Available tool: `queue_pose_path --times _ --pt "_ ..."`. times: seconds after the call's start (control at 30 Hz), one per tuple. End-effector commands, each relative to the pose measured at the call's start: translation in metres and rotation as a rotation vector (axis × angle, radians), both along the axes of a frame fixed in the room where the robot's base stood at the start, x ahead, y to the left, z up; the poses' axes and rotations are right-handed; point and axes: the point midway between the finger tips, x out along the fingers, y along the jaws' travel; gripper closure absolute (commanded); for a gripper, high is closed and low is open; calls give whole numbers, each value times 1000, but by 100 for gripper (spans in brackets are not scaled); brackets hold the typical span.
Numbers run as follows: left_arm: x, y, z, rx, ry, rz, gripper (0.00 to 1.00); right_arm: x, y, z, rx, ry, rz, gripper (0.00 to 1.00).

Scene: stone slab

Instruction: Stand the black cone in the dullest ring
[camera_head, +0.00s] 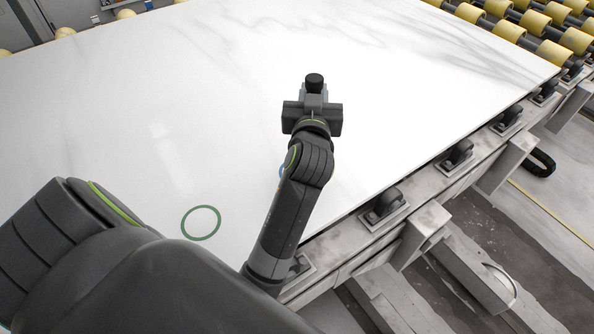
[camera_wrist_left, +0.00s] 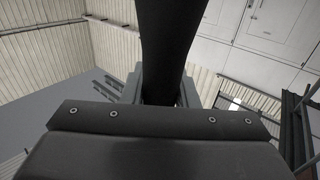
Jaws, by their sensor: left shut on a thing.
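My left gripper (camera_head: 313,98) is over the white slab (camera_head: 120,90), right of the slab's middle. It is shut on the black cone (camera_head: 314,81), whose dark end shows just beyond the fingers. In the left wrist view the black cone (camera_wrist_left: 170,45) stands out between the two grey fingers, and its far end is out of the picture. A dull green ring (camera_head: 187,219) lies flat and empty on the slab, left of my forearm. A blue ring (camera_head: 281,171) shows only as a sliver beside my arm, which hides the rest. My right gripper is not in view.
The slab's right edge is lined with black wheels (camera_head: 457,155) on a metal frame. Yellow rollers (camera_head: 508,30) stand beyond the far right corner. The slab's left and far parts are clear.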

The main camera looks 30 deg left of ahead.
Motion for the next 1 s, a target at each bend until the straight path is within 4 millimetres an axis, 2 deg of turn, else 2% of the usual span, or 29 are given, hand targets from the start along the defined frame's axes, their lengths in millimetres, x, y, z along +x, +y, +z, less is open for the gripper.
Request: queue_pose_path --times 0.2,0.33,0.47,0.8,1.0 --pt "0 29 -6 4 -5 180 100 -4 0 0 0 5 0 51" --pt "-2 39 -7 6 -8 247 100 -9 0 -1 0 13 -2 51" --pt "-3 43 -12 5 -7 273 100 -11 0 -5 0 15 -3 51" --pt "-3 42 -62 3 -5 273 100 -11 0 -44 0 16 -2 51" --pt "-3 42 -74 4 -6 273 100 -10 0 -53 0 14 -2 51"
